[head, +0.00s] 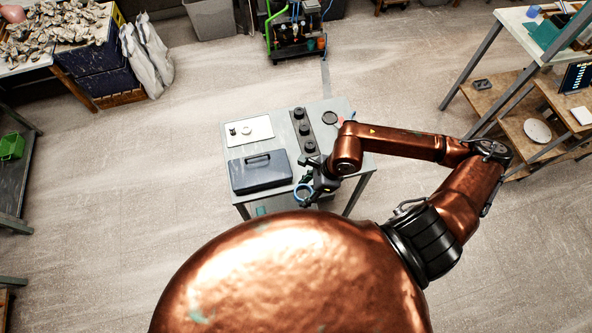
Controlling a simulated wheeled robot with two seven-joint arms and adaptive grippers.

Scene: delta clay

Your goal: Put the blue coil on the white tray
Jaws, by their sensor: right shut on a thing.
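The blue coil (303,193) is a small ring at the front edge of the small grey table. My right gripper (311,188) is shut on it. The coil shows just right of a blue-grey case; its exact height over the table is hard to tell. The white tray (262,124) lies flat at the back left of the table, beyond the case. Small round pieces, one dark and one pale, lie on it. My left gripper is not in view.
The blue-grey case (260,177) with a dark handle stands between the coil and the tray. A dark strip (299,120) with several round black pieces lies right of the tray. A dark round piece (330,118) lies at the back right. Open floor surrounds the table.

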